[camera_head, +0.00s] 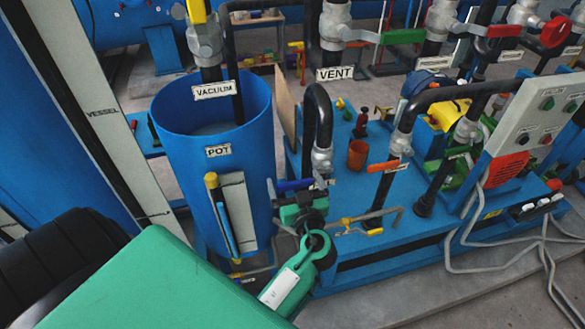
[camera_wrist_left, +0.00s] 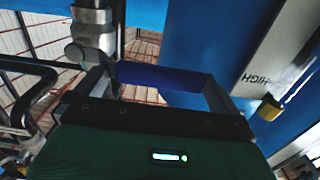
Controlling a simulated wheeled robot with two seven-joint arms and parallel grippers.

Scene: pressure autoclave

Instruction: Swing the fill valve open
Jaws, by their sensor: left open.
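A blue lever handle (camera_head: 293,184) sits beside a grey metal valve body (camera_head: 322,160) on the black pipe right of the pot. I take it for the fill valve's handle, but cannot read its label. My left gripper (camera_head: 298,190), with a green body, is at this handle. In the left wrist view the blue handle (camera_wrist_left: 165,77) lies crosswise between the two spread grey fingers (camera_wrist_left: 158,88), with the valve body (camera_wrist_left: 93,38) at the left. The gripper is open; whether it touches the handle I cannot tell. My right gripper is out of view.
The blue pot (camera_head: 170,135) with its level gauge (camera_head: 222,215) stands close left of the gripper. Right are an orange-handled valve (camera_head: 383,166), a green-handled valve (camera_head: 458,152) and a control panel (camera_head: 540,115). Cables lie on the floor at right.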

